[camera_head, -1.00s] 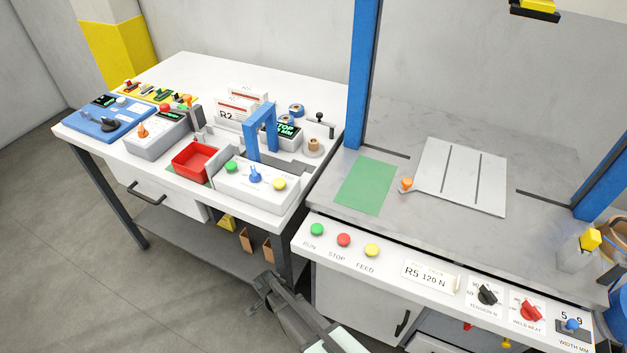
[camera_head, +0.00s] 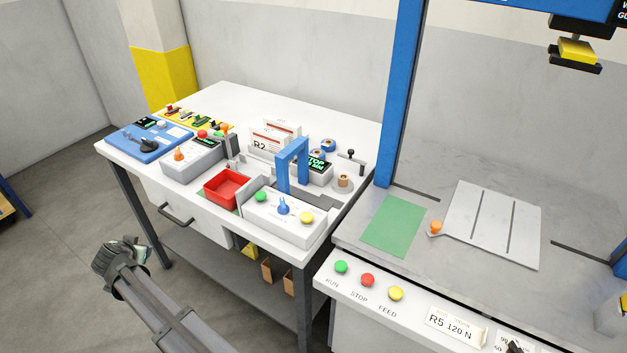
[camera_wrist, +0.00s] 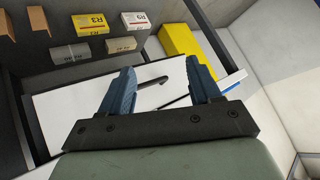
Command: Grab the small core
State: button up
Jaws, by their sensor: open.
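A small brown core (camera_head: 343,181) stands upright on a pale round base at the right end of the white bench. It looks like the small core. Two blue-ringed rolls (camera_head: 327,147) lie behind it, partly hidden by the display box. My gripper (camera_head: 133,252) is low in front of the bench's left part, far from the core. In the wrist view my gripper (camera_wrist: 160,80) has its two blue fingers spread with nothing between them. The core is not in the wrist view.
The white bench (camera_head: 232,97) carries a red tray (camera_head: 227,187), a blue arch (camera_head: 291,165) and a button box (camera_head: 285,218) in front of the core. The strapping machine's blue post (camera_head: 401,95) stands to the right. The wrist view shows a drawer handle (camera_wrist: 152,82) and small boxes (camera_wrist: 90,24).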

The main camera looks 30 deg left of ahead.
jog(key=w+d+r+n+t+h, duration=0.1)
jog(key=w+d+r, duration=0.3)
jog(key=w+r, duration=0.45)
jog(key=w+d+r+h, duration=0.1)
jog(key=w+d+r, duration=0.4)
jog(key=w+r, duration=0.3)
jog(key=w+d+r+n+g+h, duration=0.1)
jog(key=w+d+r+h, duration=0.1)
jog(key=w+d+r, duration=0.6)
jog(key=w+d+r+n+h, duration=0.15)
jog(key=w+d, duration=0.35)
jog(key=d, duration=0.8)
jog(key=w+d+r+n+g+h, duration=0.1)
jog(key=w+d+r, duration=0.45)
jog(key=d, duration=0.45)
jog(key=n+g+h, duration=0.1)
jog(key=n+g, duration=0.4)
jog(key=n, duration=0.6)
send_over(344, 177)
notch_tip(344, 177, down, 6)
notch_tip(344, 177, down, 14)
jog(key=shift+r, duration=0.1)
